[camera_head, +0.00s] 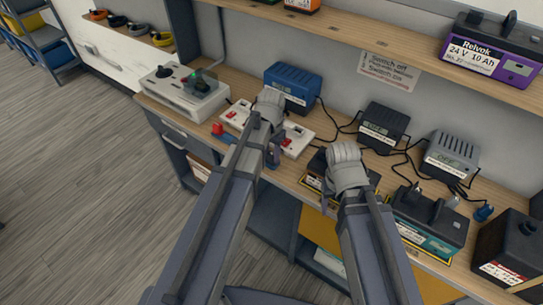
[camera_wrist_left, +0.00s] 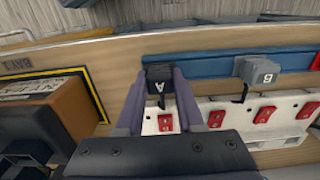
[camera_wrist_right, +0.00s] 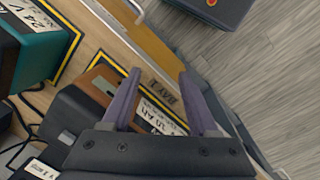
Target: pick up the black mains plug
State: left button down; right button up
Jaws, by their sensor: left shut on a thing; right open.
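The black mains plug (camera_wrist_left: 160,74), marked A, is between the fingers of my left gripper (camera_wrist_left: 163,70) in the left wrist view. The left gripper is shut on it. In the head view my left gripper (camera_head: 272,152) is over the front of the bench, by the white power strip (camera_head: 296,142); the plug cannot be made out there. I cannot tell whether the plug still touches the surface beneath. A grey plug (camera_wrist_left: 258,72), marked B, is beside it at a blue strip (camera_wrist_left: 220,63). My right gripper (camera_wrist_right: 160,74) is open and empty above a brown-and-black battery (camera_wrist_right: 85,115).
The power strip has red switches. A teal battery (camera_head: 430,222) is right of my right arm. A grey test unit (camera_head: 183,92) stands at left. A shelf overhangs the back.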

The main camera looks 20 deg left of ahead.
aim_at(271, 153)
pick_arm(q)
notch_tip(271, 153, up, 10)
jog(key=p, duration=1)
pick_arm(e)
notch_tip(271, 153, up, 10)
jog(key=shift+c, duration=0.8)
pick_arm(q)
jog(key=shift+w, duration=0.15)
pick_arm(e)
jog(key=shift+w+a, duration=0.1)
